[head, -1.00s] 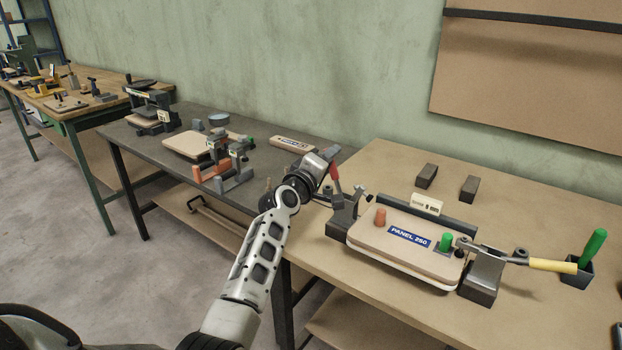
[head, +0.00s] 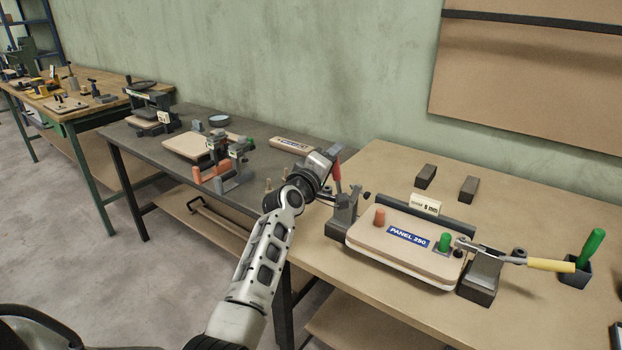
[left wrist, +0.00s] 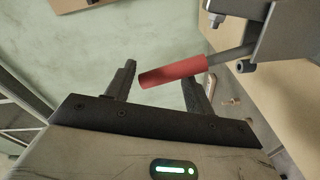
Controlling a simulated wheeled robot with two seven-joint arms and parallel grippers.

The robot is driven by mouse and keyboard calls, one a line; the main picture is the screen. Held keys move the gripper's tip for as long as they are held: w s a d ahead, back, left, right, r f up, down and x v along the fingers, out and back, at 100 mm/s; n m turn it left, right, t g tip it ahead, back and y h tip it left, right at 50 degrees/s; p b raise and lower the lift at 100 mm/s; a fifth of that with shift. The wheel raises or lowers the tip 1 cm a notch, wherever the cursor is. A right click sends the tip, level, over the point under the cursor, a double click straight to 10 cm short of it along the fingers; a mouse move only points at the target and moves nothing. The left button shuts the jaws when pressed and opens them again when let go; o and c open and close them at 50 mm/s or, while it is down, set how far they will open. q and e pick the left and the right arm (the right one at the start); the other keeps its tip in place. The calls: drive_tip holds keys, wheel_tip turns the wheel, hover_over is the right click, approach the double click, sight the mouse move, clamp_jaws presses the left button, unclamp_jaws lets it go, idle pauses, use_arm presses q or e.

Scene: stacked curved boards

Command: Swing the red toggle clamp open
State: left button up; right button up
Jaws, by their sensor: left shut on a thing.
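The red toggle clamp (head: 342,217) stands at the left end of the board stack (head: 388,243), which is labelled PANEL 250. Its red handle (head: 337,176) points up. My left gripper (head: 333,157) is at the handle's upper end. In the left wrist view the red handle (left wrist: 172,72) lies between the two fingers of my left gripper (left wrist: 160,80), which is shut on it. Part of the clamp's metal body (left wrist: 285,40) shows at the upper right there. My right gripper is not in view.
A yellow-handled clamp (head: 483,270) stands at the right end of the stack, beside a dark cup with a green stick (head: 590,248). Two dark blocks (head: 427,176) lie behind. A darker bench (head: 150,152) with other fixtures adjoins at the left. The bench's back right is clear.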

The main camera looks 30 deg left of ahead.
use_arm(q)
drive_tip(key=shift+s+d+f, duration=0.5)
drive_tip(key=shift+s+d, duration=0.05)
drive_tip(key=shift+s, duration=0.05)
drive_tip(key=shift+s+a+r, duration=0.1)
drive_tip(key=shift+s+r, duration=0.1)
drive_tip(key=shift+s, duration=1.3)
drive_tip(key=shift+s+r, duration=0.15)
drive_tip(key=shift+s, duration=1.3)
